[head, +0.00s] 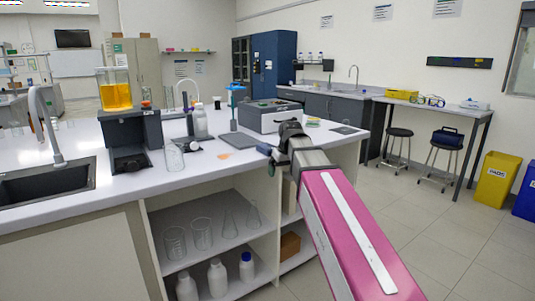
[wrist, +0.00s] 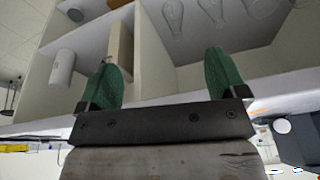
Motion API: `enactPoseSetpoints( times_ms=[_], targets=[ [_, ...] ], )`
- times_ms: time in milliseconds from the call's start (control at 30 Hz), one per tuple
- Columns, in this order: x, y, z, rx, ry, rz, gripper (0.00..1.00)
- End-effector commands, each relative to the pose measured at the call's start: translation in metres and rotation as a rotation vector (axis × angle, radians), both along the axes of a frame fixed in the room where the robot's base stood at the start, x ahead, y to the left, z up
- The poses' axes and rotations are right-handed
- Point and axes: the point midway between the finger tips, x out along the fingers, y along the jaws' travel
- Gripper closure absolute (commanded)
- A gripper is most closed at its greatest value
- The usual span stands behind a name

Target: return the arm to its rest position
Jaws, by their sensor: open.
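My arm, a pink link with a grey joint (head: 310,160), reaches from the lower right of the head view to the front edge of the bench (head: 175,182). My gripper (head: 269,158) is small and partly hidden by the arm there. In the wrist view my gripper (wrist: 163,78) shows two green fingers wide apart with nothing between them. The open shelves under the bench appear upside down beyond the fingers.
Glassware (head: 202,233) and white bottles (head: 217,277) stand on the shelves. A grey box device (head: 272,116), a beaker (head: 174,157) and a rig with orange liquid (head: 117,96) stand on the bench. The floor (head: 440,225) at right is clear before the stools (head: 399,134).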

Motion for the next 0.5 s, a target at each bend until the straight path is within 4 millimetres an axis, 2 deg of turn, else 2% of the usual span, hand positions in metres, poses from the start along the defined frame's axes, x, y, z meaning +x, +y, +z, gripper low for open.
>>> enactPoseSetpoints(
  times_ms=[33,100,267,500],
  targets=[
    [-0.008,-0.009,-0.022,-0.004,0.017,-0.023,0.09],
    [-0.013,-0.018,-0.048,-0.009,0.034,-0.052,0.09],
    [-0.03,-0.041,-0.104,-0.02,0.073,-0.12,0.09],
    [-0.065,-0.072,-0.181,-0.038,0.13,-0.218,0.09]
  ],
)
